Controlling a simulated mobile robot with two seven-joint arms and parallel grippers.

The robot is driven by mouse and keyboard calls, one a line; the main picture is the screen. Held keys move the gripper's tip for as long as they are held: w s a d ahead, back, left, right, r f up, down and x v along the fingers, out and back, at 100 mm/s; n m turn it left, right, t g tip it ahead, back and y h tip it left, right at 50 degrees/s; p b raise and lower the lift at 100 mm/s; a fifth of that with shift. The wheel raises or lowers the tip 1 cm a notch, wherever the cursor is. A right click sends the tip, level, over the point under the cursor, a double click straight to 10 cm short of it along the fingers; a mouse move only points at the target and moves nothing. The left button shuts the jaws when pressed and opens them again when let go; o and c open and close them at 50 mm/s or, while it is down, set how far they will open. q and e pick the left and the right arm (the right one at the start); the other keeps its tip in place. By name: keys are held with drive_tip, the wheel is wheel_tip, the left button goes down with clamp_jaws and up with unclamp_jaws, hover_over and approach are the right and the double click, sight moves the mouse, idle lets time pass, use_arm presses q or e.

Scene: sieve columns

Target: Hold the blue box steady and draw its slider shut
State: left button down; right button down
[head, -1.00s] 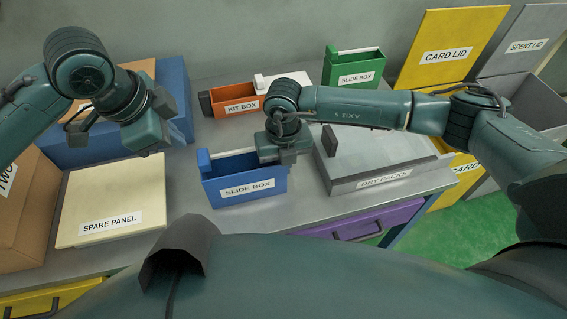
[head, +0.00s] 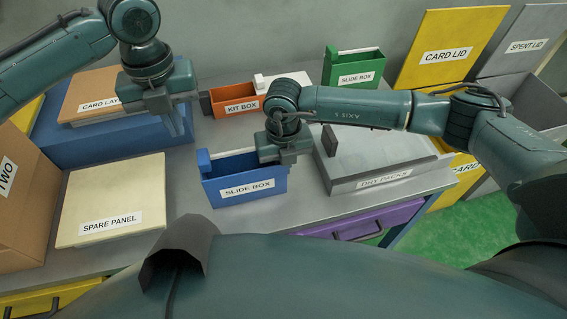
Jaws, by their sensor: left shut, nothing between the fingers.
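The blue box (head: 246,190), labelled SLIDE BOX, stands upright near the table's front edge. A raised blue tab (head: 204,162) stands at its left end, and the top looks open between the tab and my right gripper. My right gripper (head: 282,158) is down at the box's right end, with its fingers on the end wall, and hides that corner. My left gripper (head: 179,123) is shut and empty, pointing down, above and to the left of the box and apart from it.
A cream spare panel (head: 112,195) lies left of the box. An orange kit box (head: 235,98) and a green slide box (head: 352,70) stand behind. A grey dry packs case (head: 375,160) is close on the right. A large blue block (head: 95,145) stands back left.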

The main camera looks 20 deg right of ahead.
use_arm(q)
wheel_tip(320, 180, down, 9)
drive_tip(key=shift+f, duration=0.2)
idle(0.4)
drive_tip(key=shift+d, duration=0.1)
idle(1.8)
